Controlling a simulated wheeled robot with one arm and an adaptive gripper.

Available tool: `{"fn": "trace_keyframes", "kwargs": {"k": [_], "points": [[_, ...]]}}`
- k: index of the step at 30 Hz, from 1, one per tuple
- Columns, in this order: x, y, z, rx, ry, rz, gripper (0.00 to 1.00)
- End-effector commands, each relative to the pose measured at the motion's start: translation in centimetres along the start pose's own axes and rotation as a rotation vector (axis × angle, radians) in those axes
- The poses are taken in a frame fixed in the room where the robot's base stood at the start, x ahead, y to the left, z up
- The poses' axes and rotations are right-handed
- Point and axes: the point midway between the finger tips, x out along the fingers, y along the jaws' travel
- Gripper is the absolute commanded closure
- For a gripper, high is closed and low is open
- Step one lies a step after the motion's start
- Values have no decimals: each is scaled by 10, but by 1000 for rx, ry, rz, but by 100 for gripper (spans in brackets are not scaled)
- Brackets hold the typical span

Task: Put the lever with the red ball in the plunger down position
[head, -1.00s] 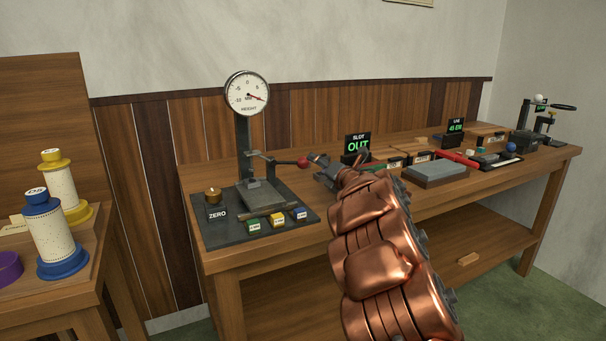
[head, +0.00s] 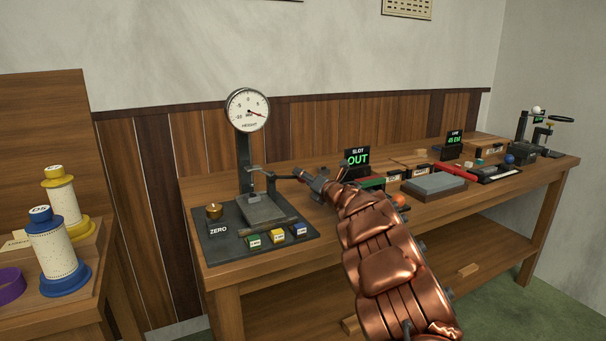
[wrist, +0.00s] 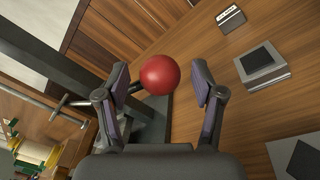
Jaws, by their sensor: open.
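The lever's red ball (wrist: 160,75) sits between the two open fingers of my gripper (wrist: 162,88) in the wrist view, closer to the left finger. I cannot tell whether it touches that finger. In the head view my gripper (head: 304,176) is at the lever's end and hides most of the ball. The lever arm (head: 283,177) runs out to the right from the height gauge's column (head: 244,160) and looks about level. The round dial (head: 247,110) tops the column. The grey anvil plate (head: 262,210) lies below the lever.
A brass knob (head: 213,211), a ZERO label and several small coloured blocks (head: 276,236) stand on the gauge's dark base. A sharpening stone (head: 434,184) and the SLOT OUT display (head: 357,160) are to the right. Spools (head: 57,250) stand on the left table.

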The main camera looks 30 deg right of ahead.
Motion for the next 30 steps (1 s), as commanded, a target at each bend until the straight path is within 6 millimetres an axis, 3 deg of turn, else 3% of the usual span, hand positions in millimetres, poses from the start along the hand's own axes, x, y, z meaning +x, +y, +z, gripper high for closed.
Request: {"fn": "trace_keyframes", "kwargs": {"k": [6, 15, 30], "points": [[13, 0, -1, 4, 1, 0, 32], [14, -1, -1, 2, 0, -1, 32], [14, -2, -2, 2, 2, -3, 84]]}}
